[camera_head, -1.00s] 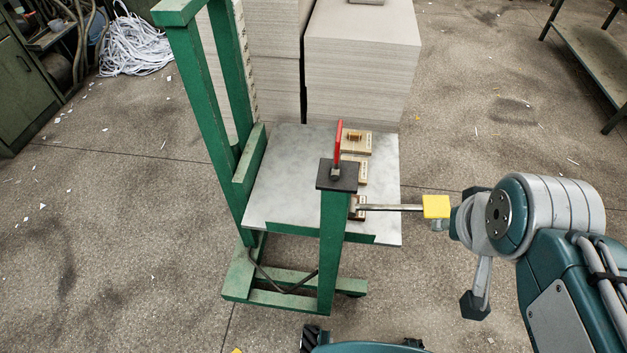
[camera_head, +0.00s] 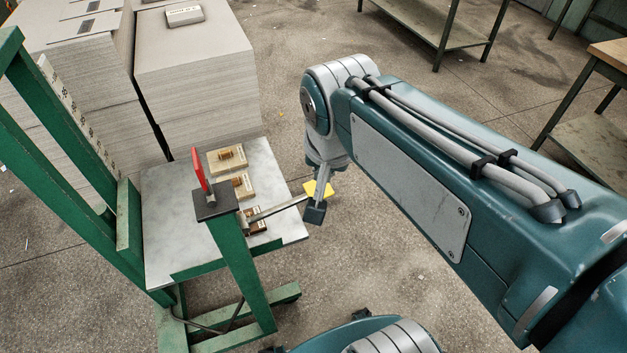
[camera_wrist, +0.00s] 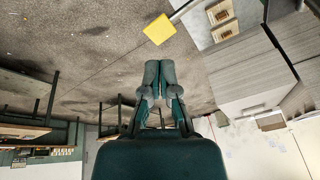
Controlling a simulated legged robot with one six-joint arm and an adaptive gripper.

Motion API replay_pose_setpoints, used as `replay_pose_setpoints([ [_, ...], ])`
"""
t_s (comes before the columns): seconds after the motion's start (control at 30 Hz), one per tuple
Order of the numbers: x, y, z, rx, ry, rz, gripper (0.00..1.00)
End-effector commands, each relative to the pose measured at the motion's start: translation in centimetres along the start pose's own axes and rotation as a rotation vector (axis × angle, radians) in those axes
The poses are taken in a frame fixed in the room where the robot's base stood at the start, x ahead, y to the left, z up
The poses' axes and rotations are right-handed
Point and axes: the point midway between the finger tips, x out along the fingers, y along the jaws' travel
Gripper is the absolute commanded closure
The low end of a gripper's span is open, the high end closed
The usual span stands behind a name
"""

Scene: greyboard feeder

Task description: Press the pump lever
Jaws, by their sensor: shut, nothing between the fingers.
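A steel lever rod (camera_head: 277,211) with a yellow pad (camera_head: 319,188) on its end sticks out to the right from the green stand (camera_head: 240,275). A red lever (camera_head: 199,168) stands upright on a dark plate on the stand's post. The frames do not label which one is the pump lever. My gripper (camera_head: 315,213) is shut and empty, with its dark tip overlapping the yellow pad in the head view. In the wrist view the closed fingers (camera_wrist: 158,68) point towards the yellow pad (camera_wrist: 159,29), with a gap in the picture. Contact cannot be told.
The stand's grey tabletop (camera_head: 170,190) carries several small wooden blocks with labels. Tall greyboard stacks (camera_head: 195,75) stand behind it. A metal shelf table (camera_head: 435,32) and a wood-topped table (camera_head: 612,55) stand at the back right. The floor between is mostly open.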

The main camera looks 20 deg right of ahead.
Motion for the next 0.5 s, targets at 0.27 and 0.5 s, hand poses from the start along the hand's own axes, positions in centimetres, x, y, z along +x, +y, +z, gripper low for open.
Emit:
replay_pose_setpoints([
  [0.27,1.5,-1.9,-3.7,0.411,-0.071,0.129,1.00],
  [0.5,3.3,-3.4,-6.6,0.757,-0.077,0.259,1.00],
])
